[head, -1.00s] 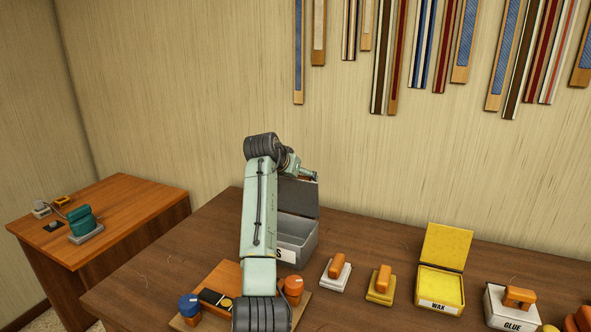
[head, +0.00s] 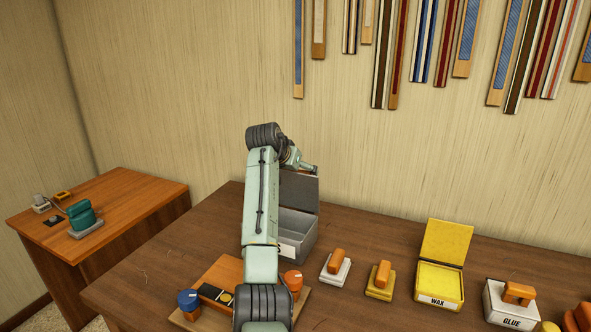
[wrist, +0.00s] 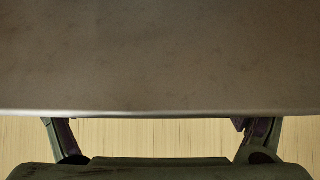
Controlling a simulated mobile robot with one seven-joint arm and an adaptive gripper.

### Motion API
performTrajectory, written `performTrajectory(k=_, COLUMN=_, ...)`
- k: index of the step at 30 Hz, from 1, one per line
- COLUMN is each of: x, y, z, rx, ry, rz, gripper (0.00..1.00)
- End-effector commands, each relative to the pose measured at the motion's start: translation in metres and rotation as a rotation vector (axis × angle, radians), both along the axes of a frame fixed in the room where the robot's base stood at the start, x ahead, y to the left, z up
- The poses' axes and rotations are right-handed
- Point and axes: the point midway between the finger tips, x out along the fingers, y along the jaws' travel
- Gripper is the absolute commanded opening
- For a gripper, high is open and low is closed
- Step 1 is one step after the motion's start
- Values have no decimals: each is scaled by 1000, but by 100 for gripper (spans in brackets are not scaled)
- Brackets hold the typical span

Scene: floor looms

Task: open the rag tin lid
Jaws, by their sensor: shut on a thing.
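The rag tin (head: 296,248) is a grey metal box on the brown bench, behind and right of my arm. Its lid (head: 301,190) stands up at the back, so the tin is open and its inside shows. The front label is mostly hidden by my arm. My gripper (head: 311,170) is at the top edge of the lid and is shut on it. In the wrist view the lid (wrist: 160,60) fills the upper part as a plain grey-brown sheet. My two fingers (wrist: 155,120) show at its lower edge there, their tips partly hidden.
A wooden board with blue and orange knobs (head: 188,301) lies under my arm. Right of the tin are a white block (head: 335,270), a yellow block (head: 380,283), an open yellow wax tin (head: 440,285) and a glue box (head: 511,306). The wall is behind.

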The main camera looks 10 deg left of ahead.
Motion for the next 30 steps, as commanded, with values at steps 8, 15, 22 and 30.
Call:
performTrajectory(k=8, x=-2, y=-1, z=-15, rx=1, ry=31, rz=-4, gripper=44)
performTrajectory(k=15, x=-2, y=-1, z=-15, rx=1, ry=31, rz=-4, gripper=44)
performTrajectory(k=22, x=-2, y=-1, z=-12, rx=0, ry=25, rz=-3, gripper=100)
performTrajectory(k=30, x=-1, y=0, z=-3, rx=0, ry=17, rz=-2, gripper=100)
